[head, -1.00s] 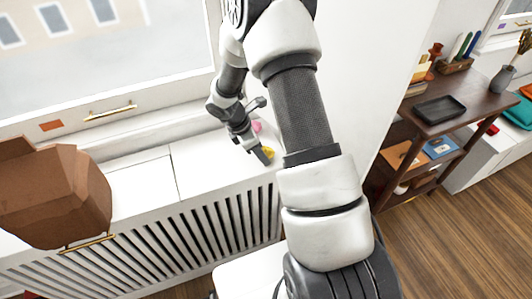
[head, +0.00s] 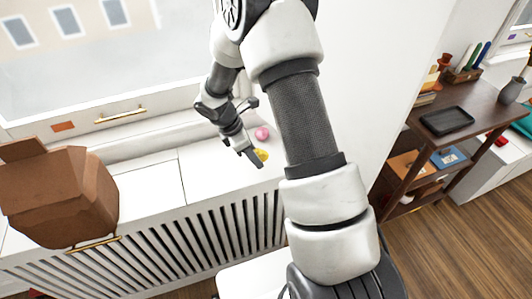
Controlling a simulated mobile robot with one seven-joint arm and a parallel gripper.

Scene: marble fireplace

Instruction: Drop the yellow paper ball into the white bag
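A small yellow paper ball (head: 262,155) lies on the white ledge under the window, close to my arm. My gripper (head: 257,160) points down at the ledge, just left of the yellow ball. A dark finger reaches beside the ball; I cannot tell whether it touches it. The gap between the fingers does not show clearly, and I see nothing held. No white bag can be made out. A brown, open-topped paper bag or box (head: 62,195) stands at the left end of the ledge.
A pink ball (head: 262,133) lies just behind the yellow one. The ledge (head: 150,190) between the brown container and my gripper is clear. The window (head: 90,60) is behind. A dark wooden shelf (head: 470,125) with a black tray (head: 446,121) stands at right.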

